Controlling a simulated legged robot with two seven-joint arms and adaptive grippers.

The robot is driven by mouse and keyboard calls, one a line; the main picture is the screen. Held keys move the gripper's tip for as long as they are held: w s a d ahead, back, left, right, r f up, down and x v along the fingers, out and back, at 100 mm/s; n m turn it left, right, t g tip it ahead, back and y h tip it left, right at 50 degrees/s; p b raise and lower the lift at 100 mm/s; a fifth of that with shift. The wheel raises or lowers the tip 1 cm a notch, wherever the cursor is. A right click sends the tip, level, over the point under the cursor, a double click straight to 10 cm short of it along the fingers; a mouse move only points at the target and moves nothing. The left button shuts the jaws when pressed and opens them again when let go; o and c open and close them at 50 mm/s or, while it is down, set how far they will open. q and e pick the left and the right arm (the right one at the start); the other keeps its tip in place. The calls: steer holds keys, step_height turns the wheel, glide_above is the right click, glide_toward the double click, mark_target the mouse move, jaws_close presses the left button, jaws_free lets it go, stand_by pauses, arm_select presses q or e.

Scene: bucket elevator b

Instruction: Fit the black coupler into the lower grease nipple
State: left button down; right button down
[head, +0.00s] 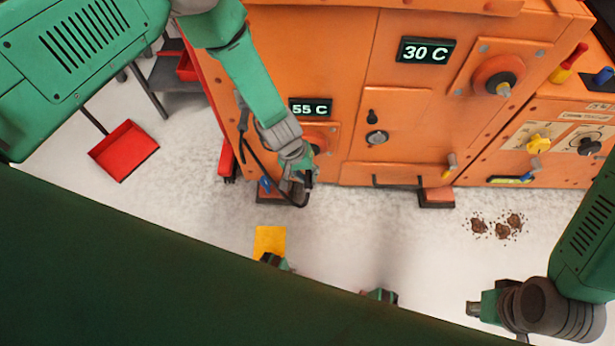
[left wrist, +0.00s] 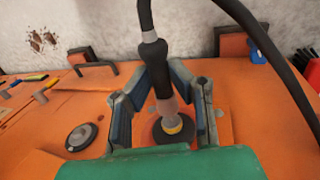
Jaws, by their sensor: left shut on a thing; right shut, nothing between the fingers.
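My left gripper (head: 303,172) is at the orange machine's front, just below the 55 C display, and is shut on the black coupler (head: 309,180). In the left wrist view the black coupler (left wrist: 154,58) stands between the two fingers (left wrist: 166,82), with a black hose at its top end. Its lower end points at the lower grease nipple (left wrist: 173,127), a pale tip with a yellow ring on a dark round hub. I cannot tell whether they touch. In the head view the arm partly hides the hub (head: 318,137). My right gripper (head: 474,308) is shut and empty at lower right.
The black hose (head: 272,178) loops below the left gripper. A second hub (head: 497,80) sits beside the 30 C display (head: 427,50). A knob (head: 376,137) and door handle stand to the right. A yellow sheet (head: 270,241), red dustpan (head: 124,150) and brown spill (head: 497,226) lie on the floor.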

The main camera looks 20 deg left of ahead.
arm_select(q)
steer(key=shift+w+a+b, duration=0.25)
steer(key=shift+w+b, duration=0.25)
steer(key=shift+w, duration=0.5)
steer(key=c, duration=1.4)
jaws_free()
steer(key=v, duration=1.2)
